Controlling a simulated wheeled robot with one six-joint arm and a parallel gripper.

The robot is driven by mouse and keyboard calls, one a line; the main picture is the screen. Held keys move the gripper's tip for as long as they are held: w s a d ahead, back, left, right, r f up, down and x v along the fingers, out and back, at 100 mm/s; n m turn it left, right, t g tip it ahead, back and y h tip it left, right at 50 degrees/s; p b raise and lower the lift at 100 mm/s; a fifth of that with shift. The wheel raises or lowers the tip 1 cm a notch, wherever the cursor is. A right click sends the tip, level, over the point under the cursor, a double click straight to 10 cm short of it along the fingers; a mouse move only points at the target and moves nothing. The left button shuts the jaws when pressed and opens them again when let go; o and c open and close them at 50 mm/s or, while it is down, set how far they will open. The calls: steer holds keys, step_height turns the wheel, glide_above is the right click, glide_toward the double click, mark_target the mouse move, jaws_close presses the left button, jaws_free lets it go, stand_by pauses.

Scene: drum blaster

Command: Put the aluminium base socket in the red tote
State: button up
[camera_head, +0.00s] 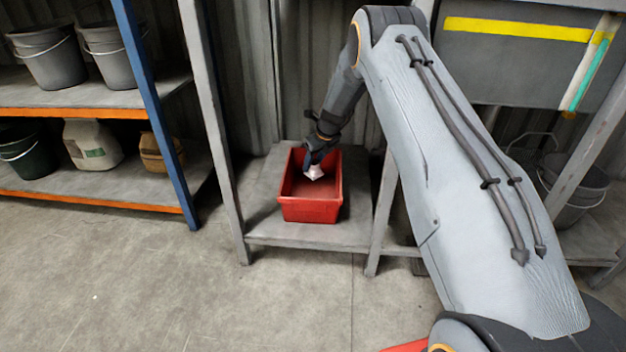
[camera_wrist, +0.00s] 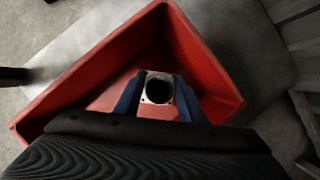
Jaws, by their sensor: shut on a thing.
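The red tote (camera_head: 311,209) stands on the low grey shelf between metal posts. It also fills much of the wrist view (camera_wrist: 75,88). My gripper (camera_head: 318,160) reaches down into the tote's opening. It is shut on the aluminium base socket (camera_head: 314,172), a small silvery piece. In the wrist view the socket (camera_wrist: 146,98) shows as a pale square flange around a dark round hole. It sits between the two blue fingers of my gripper (camera_wrist: 157,92), over the tote's inside. I cannot tell whether the socket touches the tote floor.
The grey shelf (camera_head: 262,229) has upright posts on both sides of the tote. A blue and orange rack (camera_head: 95,199) with buckets and jugs stands at the left. A grey bucket (camera_head: 572,190) is at the right.

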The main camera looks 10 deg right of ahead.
mark_target(313, 174)
steer(key=shift+f+b, duration=1.1)
steer(key=shift+f, duration=1.35)
steer(key=shift+f, duration=0.15)
steer(key=o, duration=1.2)
steer(key=shift+c, duration=0.2)
steer(key=p+v, duration=0.5)
steer(key=v, duration=0.7)
